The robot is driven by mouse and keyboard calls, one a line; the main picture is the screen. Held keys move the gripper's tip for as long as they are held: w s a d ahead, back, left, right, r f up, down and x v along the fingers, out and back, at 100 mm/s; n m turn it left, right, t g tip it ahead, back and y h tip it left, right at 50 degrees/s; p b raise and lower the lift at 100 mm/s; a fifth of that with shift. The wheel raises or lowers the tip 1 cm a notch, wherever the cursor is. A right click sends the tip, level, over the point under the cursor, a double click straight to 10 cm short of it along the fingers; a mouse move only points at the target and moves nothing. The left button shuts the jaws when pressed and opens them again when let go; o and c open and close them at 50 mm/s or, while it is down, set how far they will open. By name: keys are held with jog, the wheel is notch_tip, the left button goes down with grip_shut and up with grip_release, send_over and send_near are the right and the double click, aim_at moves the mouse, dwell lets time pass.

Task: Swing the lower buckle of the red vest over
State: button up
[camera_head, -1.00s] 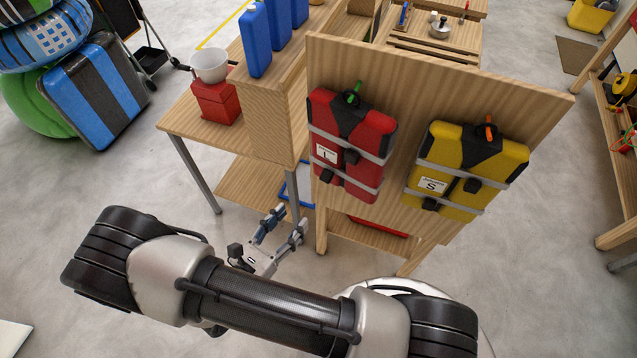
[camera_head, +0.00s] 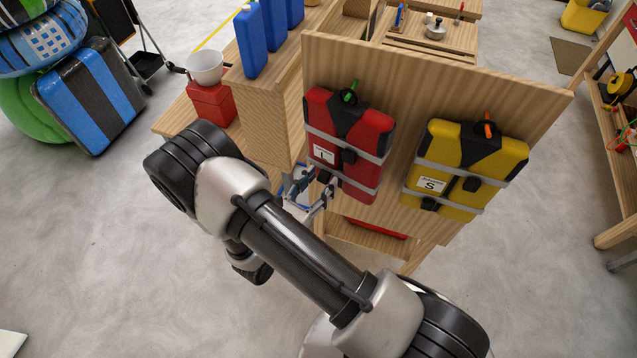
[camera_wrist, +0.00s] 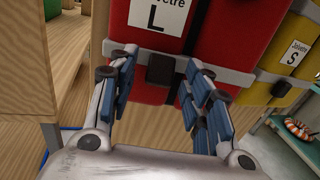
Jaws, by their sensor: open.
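The red vest (camera_head: 377,128) hangs on the wooden panel, held by two grey straps and marked with a white L label. Its lower buckle (camera_wrist: 160,69) is a black block on the lower strap (camera_wrist: 232,76), below the label. My gripper (camera_head: 313,184) is at the lower left of the red vest in the head view. In the wrist view my gripper (camera_wrist: 160,63) is open, with one blue-padded finger on each side of the lower buckle. I cannot tell whether either finger touches the buckle or strap.
A yellow vest (camera_head: 510,153) with an S label hangs to the right on the same panel (camera_head: 450,90). Open floor lies in front.

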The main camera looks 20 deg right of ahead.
jog(key=c, duration=1.1)
jog(key=shift+o, duration=0.2)
jog(key=t+h+b, duration=0.1)
jog(key=b, duration=0.1)
jog(key=f+t+h+b, duration=0.1)
jog(key=b, duration=0.2)
jog(key=f+t+h+b, duration=0.1)
jog(key=b, duration=0.2)
jog(key=shift+w+d+h, duration=0.2)
jog(key=shift+d+h, duration=0.1)
jog(key=shift+r, duration=0.15)
jog(key=o, duration=1.1)
jog(key=shift+c, duration=0.2)
jog(key=shift+a, duration=0.1)
jog(key=v, duration=1.2)
